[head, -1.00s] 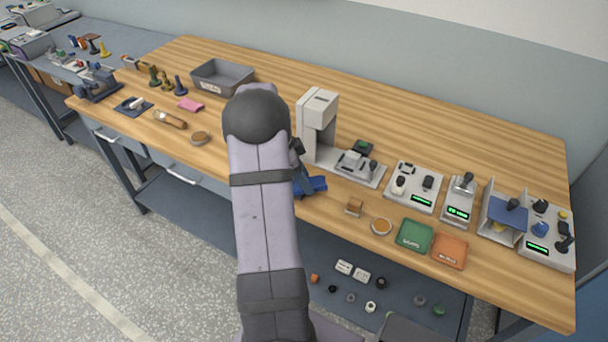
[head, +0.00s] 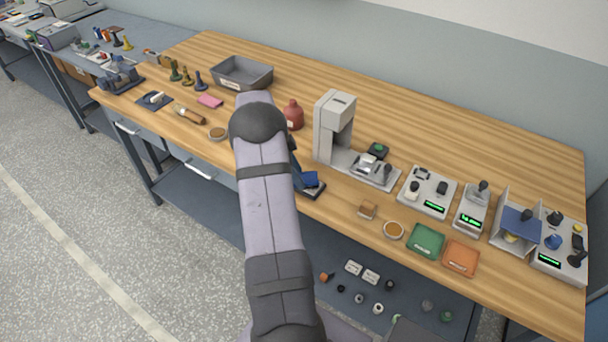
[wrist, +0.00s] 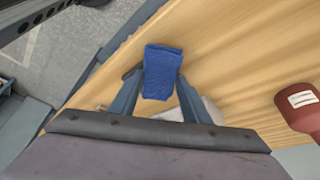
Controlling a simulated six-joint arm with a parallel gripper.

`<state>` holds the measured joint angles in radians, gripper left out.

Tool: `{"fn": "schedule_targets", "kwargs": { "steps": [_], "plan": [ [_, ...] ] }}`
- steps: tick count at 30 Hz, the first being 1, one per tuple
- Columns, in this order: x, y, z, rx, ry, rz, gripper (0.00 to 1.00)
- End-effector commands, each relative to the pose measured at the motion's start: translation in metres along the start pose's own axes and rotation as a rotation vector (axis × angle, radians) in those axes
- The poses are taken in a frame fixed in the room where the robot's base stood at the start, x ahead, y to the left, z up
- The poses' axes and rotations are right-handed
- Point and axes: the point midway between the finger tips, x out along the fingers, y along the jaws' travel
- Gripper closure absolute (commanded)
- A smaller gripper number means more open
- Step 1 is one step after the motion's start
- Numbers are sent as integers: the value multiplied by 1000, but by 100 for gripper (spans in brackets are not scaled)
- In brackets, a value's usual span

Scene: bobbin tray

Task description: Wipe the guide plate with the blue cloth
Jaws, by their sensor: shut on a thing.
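The blue cloth (wrist: 163,72) is pinched between the two fingertips of my gripper (wrist: 160,78) in the wrist view, above the wooden bench. In the head view the cloth (head: 310,179) shows near the bench's front edge, with a dark flat shape just beneath it. My arm hides most of my gripper there. A grey column stand (head: 333,125) with a pale flat base (head: 350,160) is right of the cloth. A metal fixture (head: 368,164) sits on that base. I cannot tell for sure which surface is the guide plate.
A red bottle (head: 293,115) stands behind my gripper; it also shows at the right of the wrist view (wrist: 300,108). A grey bin (head: 242,84) is at the back.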

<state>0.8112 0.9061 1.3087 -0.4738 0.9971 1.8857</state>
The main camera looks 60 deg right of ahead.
Motion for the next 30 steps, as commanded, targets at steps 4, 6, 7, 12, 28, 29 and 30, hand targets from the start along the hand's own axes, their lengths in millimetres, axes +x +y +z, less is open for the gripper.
{"fn": "schedule_targets", "kwargs": {
  "steps": [4,6,7,12,28,29,30],
  "plan": [
    [-7,-6,6,0,-2,2,78],
    [0,-2,4,1,-2,3,78],
    [2,-1,3,1,-1,2,78],
    [6,10,-9,2,-2,2,78],
    [20,42,-42,2,-1,3,78],
    [21,43,-44,2,-1,3,78],
    [22,46,-47,2,-1,4,78]
  ]
}}
